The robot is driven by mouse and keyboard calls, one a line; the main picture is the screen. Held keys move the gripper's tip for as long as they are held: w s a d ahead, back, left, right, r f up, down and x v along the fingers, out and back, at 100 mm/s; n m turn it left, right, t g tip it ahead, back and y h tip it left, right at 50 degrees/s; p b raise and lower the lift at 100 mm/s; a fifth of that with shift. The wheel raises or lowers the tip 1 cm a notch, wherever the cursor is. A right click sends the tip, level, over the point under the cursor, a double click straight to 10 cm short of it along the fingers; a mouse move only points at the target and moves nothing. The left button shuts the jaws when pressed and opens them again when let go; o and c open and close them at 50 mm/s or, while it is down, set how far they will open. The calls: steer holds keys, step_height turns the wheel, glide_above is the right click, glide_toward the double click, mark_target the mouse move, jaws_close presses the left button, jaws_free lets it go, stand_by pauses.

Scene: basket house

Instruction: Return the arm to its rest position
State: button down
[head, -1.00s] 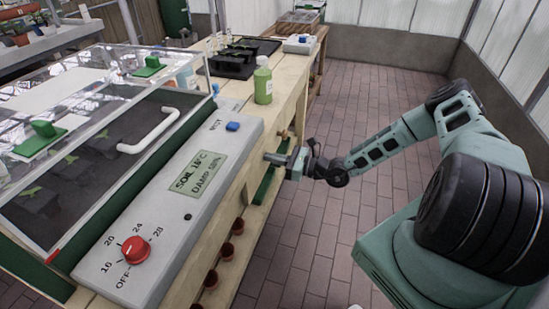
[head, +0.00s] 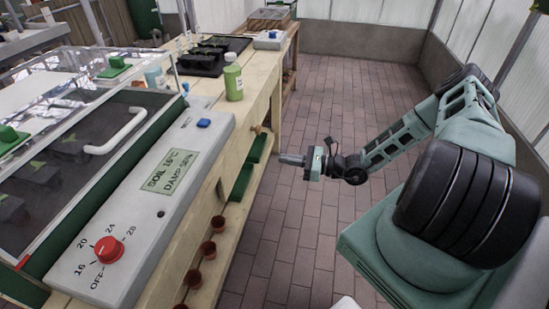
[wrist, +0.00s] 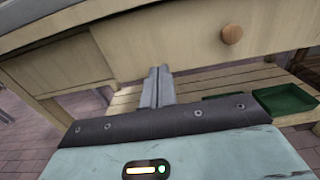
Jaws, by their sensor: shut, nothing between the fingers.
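My gripper (head: 284,158) is shut and empty. It hangs over the brick floor to the right of the wooden bench (head: 262,82), apart from the bench. My arm (head: 395,142) reaches from the right side of the head view, bent at the elbow. In the wrist view my closed fingers (wrist: 157,87) point toward the bench front, with a drawer and its round wooden knob (wrist: 232,34) above them and a slatted lower shelf behind them.
The propagator's grey control panel (head: 150,200) has a red dial (head: 108,250). A green bottle (head: 233,78) stands on the bench. Green trays (wrist: 288,99) and small pots (head: 208,249) sit on the lower shelf. The brick floor (head: 340,90) beyond my arm is clear.

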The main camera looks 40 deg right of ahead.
steer(key=shift+s+d, duration=0.25)
steer(key=shift+s, duration=0.1)
steer(key=s+a+r+n+g+p, duration=0.1)
steer(key=s+a+r+n+g, duration=0.2)
steer(key=a+r+n+g, duration=0.35)
steer(key=s+a+r+n+g+h+p, duration=0.1)
steer(key=s+a+r+n+g+p, duration=0.15)
steer(key=a+r+n+g, duration=0.4)
steer(key=s+a+r+n+g+p, duration=0.1)
steer(key=s+a+r+n+g, duration=0.3)
steer(key=a+n, duration=0.35)
steer(key=s+a+r+n+t+h+p, duration=0.1)
steer(key=s+a+r+n+h, duration=0.2)
steer(key=s+r+n+h, duration=0.2)
steer(key=s+a+r+n+t+h+p, duration=0.2)
steer(key=s+a+r+n+h, duration=0.2)
steer(key=s+r+n, duration=0.6)
steer(key=shift+a+r+h, duration=0.2)
steer(key=shift+h, duration=0.4)
steer(key=shift+s, duration=0.1)
